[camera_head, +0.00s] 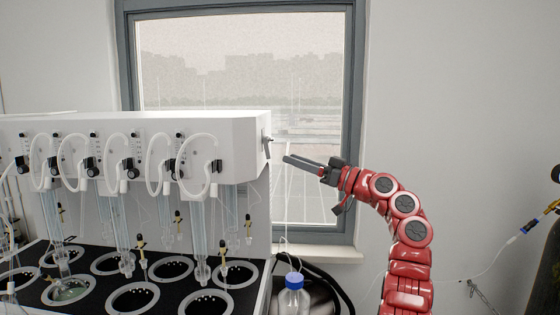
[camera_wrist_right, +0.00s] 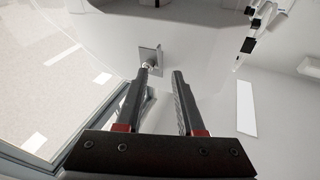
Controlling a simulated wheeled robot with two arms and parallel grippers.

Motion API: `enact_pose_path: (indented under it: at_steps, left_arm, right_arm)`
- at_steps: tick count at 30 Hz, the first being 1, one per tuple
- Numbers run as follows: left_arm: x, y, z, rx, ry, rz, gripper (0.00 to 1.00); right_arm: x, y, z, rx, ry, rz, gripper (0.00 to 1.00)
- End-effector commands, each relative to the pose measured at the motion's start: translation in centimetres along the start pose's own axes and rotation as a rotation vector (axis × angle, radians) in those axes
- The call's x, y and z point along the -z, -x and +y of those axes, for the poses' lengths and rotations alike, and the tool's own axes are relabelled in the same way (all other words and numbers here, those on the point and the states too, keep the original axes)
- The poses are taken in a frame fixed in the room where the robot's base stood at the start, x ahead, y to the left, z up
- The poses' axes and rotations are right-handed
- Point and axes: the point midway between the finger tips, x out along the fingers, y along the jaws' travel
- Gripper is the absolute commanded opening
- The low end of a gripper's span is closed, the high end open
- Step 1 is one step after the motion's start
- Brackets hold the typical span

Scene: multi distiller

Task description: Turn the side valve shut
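The side valve (camera_head: 267,143) is a small metal fitting on the right end face of the white distiller housing (camera_head: 225,130). It also shows in the right wrist view (camera_wrist_right: 152,54) as a square plate with a small stem, just beyond the tip of the left-hand finger. My right gripper (camera_head: 286,158) is to the right of the valve, its fingers pointing left toward the housing. In the right wrist view its fingers (camera_wrist_right: 163,70) are parted with nothing between them. Whether the finger touches the valve stem cannot be told. My left gripper is out of view.
Glass tubes and white hoses hang along the distiller's front above a black deck (camera_head: 105,283) with round openings. A blue-capped bottle (camera_head: 292,296) stands below the gripper. A window (camera_head: 245,60) is behind, and a dark cylinder (camera_head: 548,265) with a hose is at far right.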

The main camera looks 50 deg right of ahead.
Motion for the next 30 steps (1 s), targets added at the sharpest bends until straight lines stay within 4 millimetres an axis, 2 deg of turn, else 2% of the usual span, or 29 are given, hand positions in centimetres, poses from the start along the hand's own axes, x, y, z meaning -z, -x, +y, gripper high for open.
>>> enact_pose_path:
  at_steps: [1, 6, 12, 18, 26, 30]
  left_arm:
    - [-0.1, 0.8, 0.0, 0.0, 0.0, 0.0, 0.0]
    - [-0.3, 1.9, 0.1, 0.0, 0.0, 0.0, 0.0]
    - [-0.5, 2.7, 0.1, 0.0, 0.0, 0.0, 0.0]
    - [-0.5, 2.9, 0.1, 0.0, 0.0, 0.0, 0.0]
    - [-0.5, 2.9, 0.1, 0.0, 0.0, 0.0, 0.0]
    - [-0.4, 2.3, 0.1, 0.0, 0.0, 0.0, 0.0]
  right_arm:
    - [-0.4, 1.7, 0.2, -0.006, 0.002, 0.001, 0.38]
    - [-0.4, 6.0, 0.1, -0.003, 0.001, -0.001, 0.38]
    - [-0.2, 9.7, 0.1, -0.004, -0.001, 0.001, 0.38]
    - [-0.1, 11.1, 0.0, 0.0, -0.001, 0.0, 0.38]
    - [-0.1, 11.1, 0.0, 0.0, -0.001, 0.0, 0.38]
    - [0.0, 10.6, -0.3, -0.001, -0.032, -0.021, 0.12]
